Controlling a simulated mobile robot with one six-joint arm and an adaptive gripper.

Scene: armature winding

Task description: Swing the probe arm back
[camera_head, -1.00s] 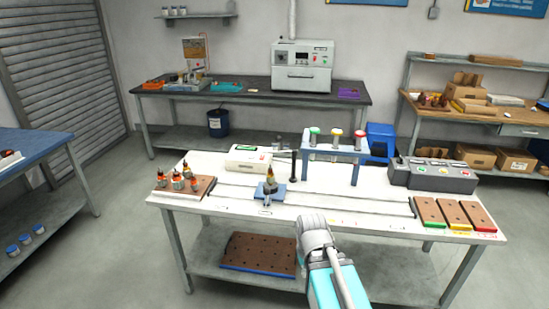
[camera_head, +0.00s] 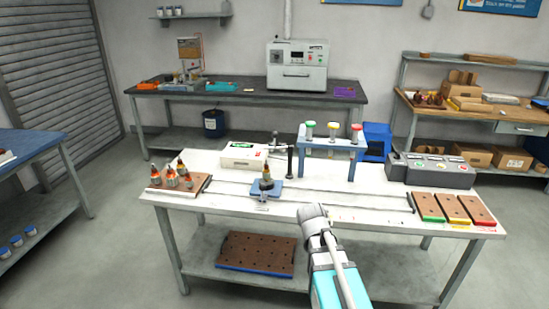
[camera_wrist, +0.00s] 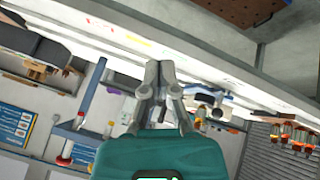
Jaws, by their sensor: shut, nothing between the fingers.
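The probe arm appears as a dark upright post (camera_head: 290,160) with a short dark piece reaching left from its upper part, behind the fixture on the white bench. The blue fixture (camera_head: 266,192) holds one upright armature (camera_head: 267,178), left of the post. A white tester box (camera_head: 244,155) with a green display stands left of the post. My arm's grey end (camera_head: 312,212) is over the bench's front edge and hides its own fingers in the head view. In the wrist view my gripper (camera_wrist: 159,66) is shut and empty, with no contact visible.
A blue rack (camera_head: 333,143) with coloured caps stands right of the post. A grey control box (camera_head: 431,172) and coloured trays (camera_head: 452,208) are at the right. An armature tray (camera_head: 196,184) is at the left.

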